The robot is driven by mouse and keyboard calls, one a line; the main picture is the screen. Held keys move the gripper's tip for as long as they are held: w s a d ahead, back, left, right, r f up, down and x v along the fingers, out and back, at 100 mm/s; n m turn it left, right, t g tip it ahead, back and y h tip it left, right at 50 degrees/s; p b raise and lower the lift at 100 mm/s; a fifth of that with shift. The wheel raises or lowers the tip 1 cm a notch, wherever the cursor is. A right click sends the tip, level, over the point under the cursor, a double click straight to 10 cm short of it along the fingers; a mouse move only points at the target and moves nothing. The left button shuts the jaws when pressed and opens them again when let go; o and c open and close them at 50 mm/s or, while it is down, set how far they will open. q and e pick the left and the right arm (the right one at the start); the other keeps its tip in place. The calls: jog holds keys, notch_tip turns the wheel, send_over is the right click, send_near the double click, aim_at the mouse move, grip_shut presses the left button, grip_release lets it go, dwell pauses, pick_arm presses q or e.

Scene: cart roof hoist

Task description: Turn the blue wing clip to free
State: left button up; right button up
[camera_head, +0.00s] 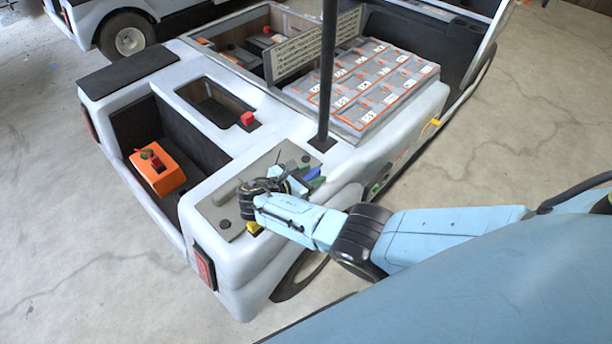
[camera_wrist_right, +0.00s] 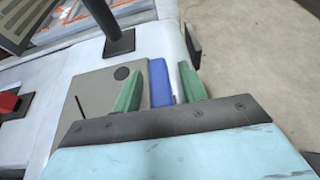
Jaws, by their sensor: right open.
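The blue wing clip (camera_wrist_right: 160,82) stands up from the grey plate at the cart's corner. In the right wrist view it sits between the two green fingers of my right gripper (camera_wrist_right: 161,86), one on each side, with a gap at least on the left. The clip's lower part is hidden behind the gripper's dark edge. In the head view the clip (camera_head: 312,173) shows as a small blue piece by the right gripper (camera_head: 307,174), partly covered. The right gripper is open. My left gripper is not in view.
A black post (camera_head: 327,75) rises close behind the clip. The grey plate (camera_head: 222,212) carries a dark knob and a yellow piece (camera_head: 254,228). A red knob (camera_head: 248,118), an orange box (camera_head: 158,172) and a battery block (camera_head: 372,85) are farther off. Open floor lies right.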

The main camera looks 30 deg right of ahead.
jog(key=shift+a+r, duration=0.1)
jog(key=shift+a, duration=0.15)
jog(key=p+v, duration=0.3)
jog(key=v, duration=0.8)
jog(key=shift+s+a+r, duration=0.25)
jog(key=shift+a, duration=0.05)
jog(key=shift+s+a+r, duration=0.15)
jog(key=shift+a+r, duration=0.05)
jog(key=shift+a, duration=0.25)
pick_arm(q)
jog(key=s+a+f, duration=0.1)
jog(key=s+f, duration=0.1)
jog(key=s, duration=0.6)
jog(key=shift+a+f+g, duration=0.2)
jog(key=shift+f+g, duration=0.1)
